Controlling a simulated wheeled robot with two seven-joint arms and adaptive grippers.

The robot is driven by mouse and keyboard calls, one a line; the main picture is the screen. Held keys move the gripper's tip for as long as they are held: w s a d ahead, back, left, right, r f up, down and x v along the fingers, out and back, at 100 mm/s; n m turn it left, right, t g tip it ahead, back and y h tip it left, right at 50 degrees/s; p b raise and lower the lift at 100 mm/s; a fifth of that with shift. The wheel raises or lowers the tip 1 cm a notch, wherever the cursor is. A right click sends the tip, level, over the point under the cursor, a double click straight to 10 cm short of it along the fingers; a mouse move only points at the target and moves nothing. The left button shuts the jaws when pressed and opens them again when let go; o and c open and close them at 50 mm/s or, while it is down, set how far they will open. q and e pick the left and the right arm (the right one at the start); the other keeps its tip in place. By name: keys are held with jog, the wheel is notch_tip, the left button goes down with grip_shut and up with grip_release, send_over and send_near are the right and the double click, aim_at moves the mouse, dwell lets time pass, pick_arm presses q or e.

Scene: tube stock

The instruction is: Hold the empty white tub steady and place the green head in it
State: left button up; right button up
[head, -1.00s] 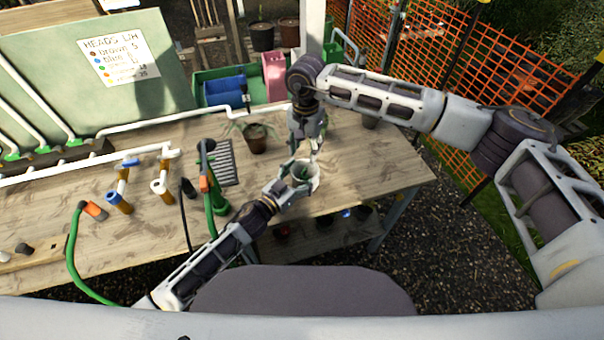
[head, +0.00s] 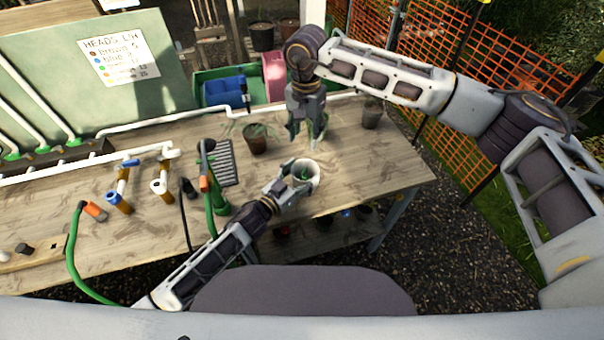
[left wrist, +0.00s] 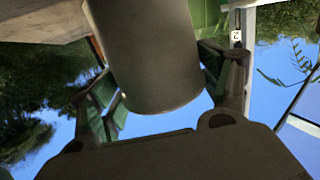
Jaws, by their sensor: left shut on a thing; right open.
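The white tub (head: 314,186) stands upright near the front edge of the bench in the head view. A green head (head: 304,174) shows inside its mouth; its lower part is hidden by the wall. My left gripper (head: 287,180) comes from the left and is shut on the tub. In the left wrist view the tub (left wrist: 150,60) is a dark, shaded cylinder between the fingers. My right gripper (head: 304,144) is open and empty, pointing down behind the tub, apart from it.
A brown pot with a plant (head: 256,143) stands left of my right gripper, and another pot (head: 372,114) stands to its right. A black grate (head: 224,163) and upright hose fittings (head: 208,185) are left of the tub. The bench right of the tub is clear.

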pick_arm(q)
jog(key=o, duration=1.1)
jog(key=shift+c, duration=0.2)
jog(key=shift+s, duration=0.1)
jog(key=shift+v, duration=5.9)
jog(key=shift+a, duration=0.15)
